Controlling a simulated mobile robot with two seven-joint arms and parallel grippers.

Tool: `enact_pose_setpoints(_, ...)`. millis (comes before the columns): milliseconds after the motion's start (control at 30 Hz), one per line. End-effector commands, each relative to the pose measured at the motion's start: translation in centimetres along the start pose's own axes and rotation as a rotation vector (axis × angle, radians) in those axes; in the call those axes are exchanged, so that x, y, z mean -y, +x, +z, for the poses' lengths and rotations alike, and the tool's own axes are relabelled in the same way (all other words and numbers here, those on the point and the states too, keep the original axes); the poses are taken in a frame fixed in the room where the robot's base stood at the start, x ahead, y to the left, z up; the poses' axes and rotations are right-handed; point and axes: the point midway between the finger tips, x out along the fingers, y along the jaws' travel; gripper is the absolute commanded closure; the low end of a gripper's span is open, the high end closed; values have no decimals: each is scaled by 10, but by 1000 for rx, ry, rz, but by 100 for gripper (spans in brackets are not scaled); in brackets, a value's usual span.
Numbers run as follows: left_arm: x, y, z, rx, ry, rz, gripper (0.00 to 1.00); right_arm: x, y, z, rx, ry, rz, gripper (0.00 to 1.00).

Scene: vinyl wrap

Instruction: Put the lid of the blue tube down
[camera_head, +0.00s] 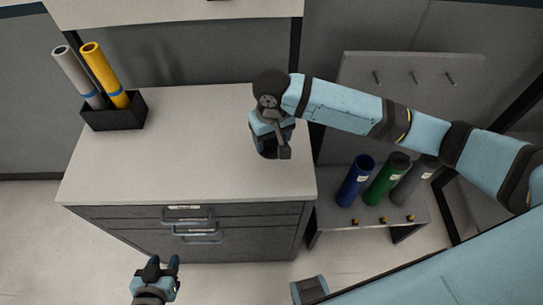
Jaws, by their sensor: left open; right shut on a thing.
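The blue tube (355,184) stands tilted in the rack on the right, and its upper end looks open. My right gripper (272,148) is over the right part of the cabinet top, shut on a small dark thing that appears to be the tube's lid. The gripper mostly hides the lid, and I cannot tell whether it touches the top. My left gripper (162,263) is open and empty, low in front of the cabinet.
The cabinet top (190,140) is clear in its middle. A black holder (115,117) with a grey roll (76,75) and a yellow roll (104,72) stands at its back left. A green tube (385,181) and a grey tube (413,183) stand beside the blue one.

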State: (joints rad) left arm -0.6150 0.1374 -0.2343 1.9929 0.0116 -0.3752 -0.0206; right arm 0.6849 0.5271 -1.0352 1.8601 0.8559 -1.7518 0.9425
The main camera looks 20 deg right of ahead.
Motion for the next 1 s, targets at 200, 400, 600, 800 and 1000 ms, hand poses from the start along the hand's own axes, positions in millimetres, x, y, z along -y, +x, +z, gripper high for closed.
enact_pose_setpoints(200, 1, -1, -2, -1, 1, -3, 57, 0, 41, 0, 0, 1, 1, 70)
enact_pose_setpoints(400, 2, -1, -2, -1, 1, -5, 57, 0, 54, 0, 1, 0, 0, 70)
enact_pose_setpoints(600, 3, -2, -2, 0, 1, -5, 57, 0, 83, 0, 1, 0, 1, 70)
enact_pose_setpoints(800, 3, -2, -2, 2, 1, -5, 57, 0, 92, 0, -1, -1, 1, 70)
enact_pose_setpoints(1000, 2, -2, -1, 2, 1, -5, 57, 0, 93, 1, 2, -1, 2, 6)
